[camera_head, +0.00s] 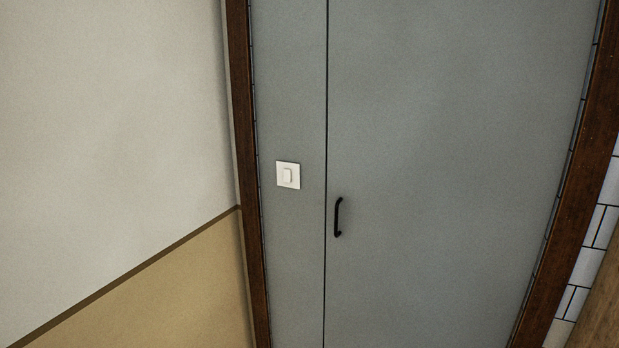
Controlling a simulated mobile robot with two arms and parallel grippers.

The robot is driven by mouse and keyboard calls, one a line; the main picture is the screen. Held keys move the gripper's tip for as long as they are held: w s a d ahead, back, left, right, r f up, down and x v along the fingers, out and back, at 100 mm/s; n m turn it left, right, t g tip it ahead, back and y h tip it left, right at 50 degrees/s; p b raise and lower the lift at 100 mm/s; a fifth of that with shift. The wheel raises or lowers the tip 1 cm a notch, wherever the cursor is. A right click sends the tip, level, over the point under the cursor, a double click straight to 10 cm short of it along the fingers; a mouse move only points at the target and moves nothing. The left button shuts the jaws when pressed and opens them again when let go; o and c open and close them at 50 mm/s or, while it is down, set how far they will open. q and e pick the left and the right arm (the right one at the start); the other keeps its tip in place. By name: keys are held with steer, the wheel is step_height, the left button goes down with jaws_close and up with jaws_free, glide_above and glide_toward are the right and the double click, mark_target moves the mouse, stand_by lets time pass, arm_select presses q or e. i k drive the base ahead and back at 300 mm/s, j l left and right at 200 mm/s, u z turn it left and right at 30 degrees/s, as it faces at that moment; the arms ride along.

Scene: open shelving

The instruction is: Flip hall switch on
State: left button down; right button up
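A white square wall switch (288,175) with a small raised rocker in its middle sits on the narrow grey panel left of the door. I cannot tell from this view whether the rocker is on or off. Neither my left nor my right gripper shows in the head view. Nothing covers the switch.
A grey door (450,150) with a black handle (338,217) stands right of the switch. Dark brown wood trim (246,150) frames the panel and door. A white and tan wall (110,110) lies at left, and white tiles (590,262) show at lower right.

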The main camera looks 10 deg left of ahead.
mark_target(288, 173)
steer(key=i+l, duration=0.2)
steer(key=i, duration=0.25)
steer(key=i+l+u, duration=0.1)
steer(key=i, duration=0.3)
steer(key=i+l, duration=0.25)
steer(key=i, duration=0.2)
